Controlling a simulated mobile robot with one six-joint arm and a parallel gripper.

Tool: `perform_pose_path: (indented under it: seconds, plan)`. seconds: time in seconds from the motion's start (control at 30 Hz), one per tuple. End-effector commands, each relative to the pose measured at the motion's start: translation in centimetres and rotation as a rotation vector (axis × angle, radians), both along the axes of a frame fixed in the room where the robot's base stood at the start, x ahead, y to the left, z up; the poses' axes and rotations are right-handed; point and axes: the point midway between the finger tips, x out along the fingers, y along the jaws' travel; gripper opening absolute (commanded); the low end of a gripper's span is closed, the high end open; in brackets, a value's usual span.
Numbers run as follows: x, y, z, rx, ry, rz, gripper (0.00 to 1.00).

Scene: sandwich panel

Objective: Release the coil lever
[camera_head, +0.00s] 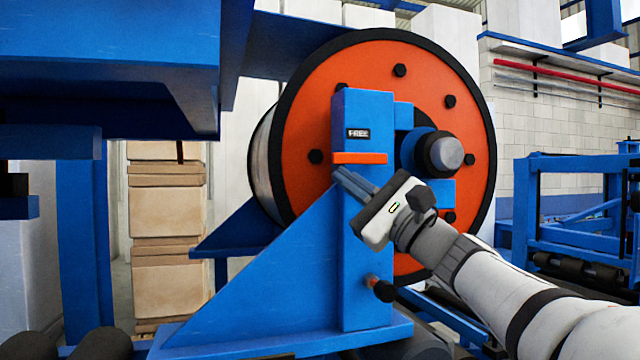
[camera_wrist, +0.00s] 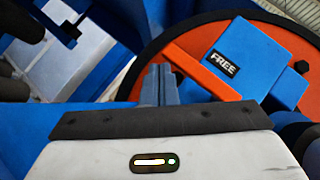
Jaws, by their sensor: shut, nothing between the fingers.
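The coil (camera_head: 300,190) has a round orange flange with a black rim, behind a blue post (camera_head: 362,225). The post carries a black "FREE" label (camera_head: 358,134), also in the wrist view (camera_wrist: 224,63). Below the label is a flat orange bar (camera_head: 360,158), which shows diagonally in the wrist view (camera_wrist: 195,70). A short lever with a black knob (camera_head: 383,290) sticks out low on the post. My gripper (camera_head: 340,173) is shut and empty, its fingertips just below the orange bar's left end. They also show in the wrist view (camera_wrist: 158,72). I cannot tell whether they touch the bar.
A sloped blue bracket (camera_head: 265,285) supports the post. A dark round hub (camera_head: 440,155) sticks out right of it, near my wrist. A blue frame (camera_head: 160,60) overhangs at upper left. Stacked tan blocks (camera_head: 165,240) stand behind. Another blue frame (camera_head: 570,220) stands at right.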

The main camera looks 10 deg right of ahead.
Motion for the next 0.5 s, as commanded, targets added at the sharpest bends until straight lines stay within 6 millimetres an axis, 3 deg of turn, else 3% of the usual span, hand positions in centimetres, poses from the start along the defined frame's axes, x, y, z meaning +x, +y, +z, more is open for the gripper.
perform_pose_path:
  seconds: [0.27,0.5]
  plan:
    - [0.0,0.0,-0.3,0.0,0.0,0.0,0.0]
    - [0.1,0.0,-2.9,0.001,0.001,0.001,0.0]
